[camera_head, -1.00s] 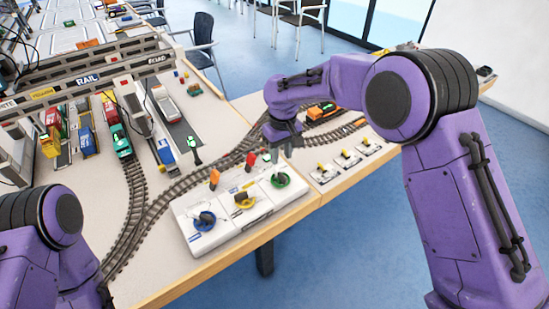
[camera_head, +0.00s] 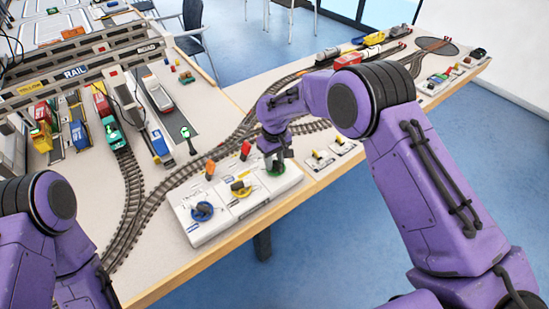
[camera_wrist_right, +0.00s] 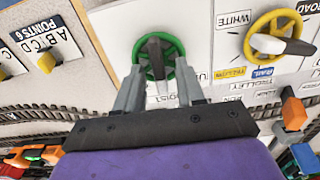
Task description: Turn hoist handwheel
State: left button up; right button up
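The green handwheel (camera_head: 277,170) is on the right end of a white control panel (camera_head: 235,208), partly hidden by my right gripper (camera_head: 273,160) in the head view. The right wrist view shows the green wheel (camera_wrist_right: 172,48) with a dark grey grip bar across it. There my right gripper (camera_wrist_right: 158,80) is open, its two fingers apart on either side of the wheel's near part. I cannot tell whether they touch it. A label between the fingers is partly hidden. A yellow handwheel (camera_head: 240,188) and a blue handwheel (camera_head: 202,211) are further left on the panel. My left gripper is not visible.
Model track (camera_head: 135,190) curves past the panel's left and back. A small switch box (camera_head: 319,160) is right of the panel. Gantry beams (camera_head: 75,72) span trains and trucks at the back left. The table's front edge is close.

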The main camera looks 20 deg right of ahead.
jog(key=c, duration=0.4)
grip_shut()
jog(key=shift+n, duration=0.4)
jog(key=shift+a+n+p, duration=0.1)
jog(key=shift+n+p, duration=0.25)
jog(key=shift+n, duration=0.25)
jog(key=n, duration=0.2)
jog(key=shift+s+n+p, duration=0.1)
jog(key=shift+n+p, duration=0.2)
jog(key=n, duration=0.5)
jog(key=shift+s+a+n, duration=0.15)
jog(key=shift+n, duration=0.15)
jog(key=shift+f, duration=0.1)
jog(key=shift+o, duration=2)
grip_release()
jog(key=shift+a, duration=0.1)
